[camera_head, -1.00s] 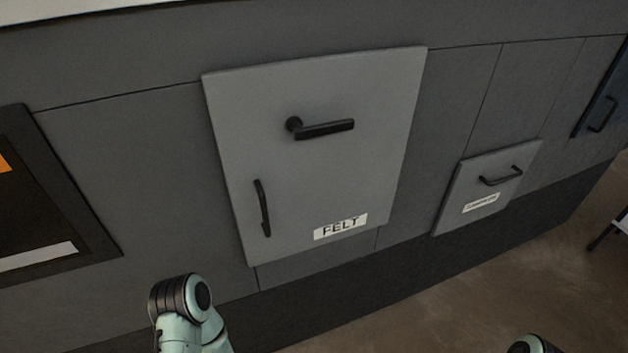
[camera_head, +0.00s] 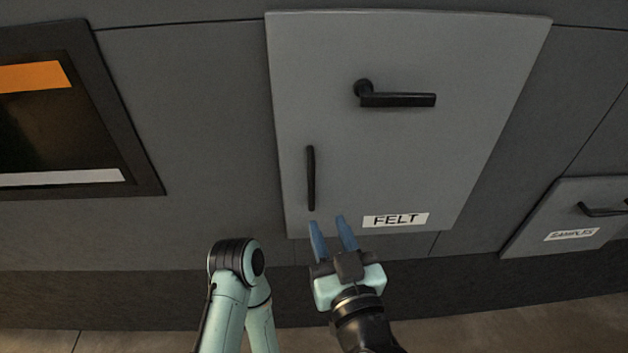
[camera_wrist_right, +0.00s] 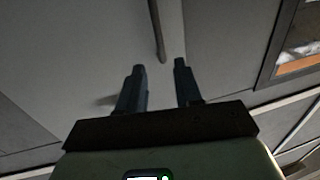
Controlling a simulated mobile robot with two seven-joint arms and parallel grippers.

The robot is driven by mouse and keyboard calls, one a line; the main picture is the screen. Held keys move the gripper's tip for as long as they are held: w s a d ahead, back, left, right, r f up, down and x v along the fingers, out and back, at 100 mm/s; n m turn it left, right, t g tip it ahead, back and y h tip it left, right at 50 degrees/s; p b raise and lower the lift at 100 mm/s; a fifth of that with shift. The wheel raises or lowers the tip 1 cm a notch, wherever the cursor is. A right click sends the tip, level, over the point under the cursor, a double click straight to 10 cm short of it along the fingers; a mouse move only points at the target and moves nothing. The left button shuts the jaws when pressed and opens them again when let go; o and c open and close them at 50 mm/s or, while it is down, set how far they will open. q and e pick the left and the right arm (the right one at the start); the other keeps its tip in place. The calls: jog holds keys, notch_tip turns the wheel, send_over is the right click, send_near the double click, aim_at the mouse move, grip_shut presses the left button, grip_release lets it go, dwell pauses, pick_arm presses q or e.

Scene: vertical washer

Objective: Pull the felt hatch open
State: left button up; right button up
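The felt hatch (camera_head: 440,60) is a light grey panel, closed in the dark grey wall, with a white FELT label (camera_head: 395,220). A black lever handle (camera_head: 400,99) sits in its upper middle, lying level. A black vertical pull handle (camera_head: 311,178) is at its lower left. My right gripper (camera_head: 328,222) is open and empty just below the pull handle, blue fingers apart. In the right wrist view, the pull handle (camera_wrist_right: 157,30) lies ahead of the open fingers (camera_wrist_right: 160,68), apart from them. My left arm shows at the bottom, but its gripper is not seen.
A dark framed opening (camera_head: 80,110) with an orange strip is left of the hatch. A smaller hatch (camera_head: 560,205) with its own handle and label is at the right. Brown floor (camera_head: 530,325) shows along the bottom.

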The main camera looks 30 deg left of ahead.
aim_at(313, 184)
jog(key=p+x, duration=0.2)
jog(key=x, duration=1)
jog(key=shift+w+a+f, duration=0.1)
jog(key=shift+w, duration=0.05)
grip_shut()
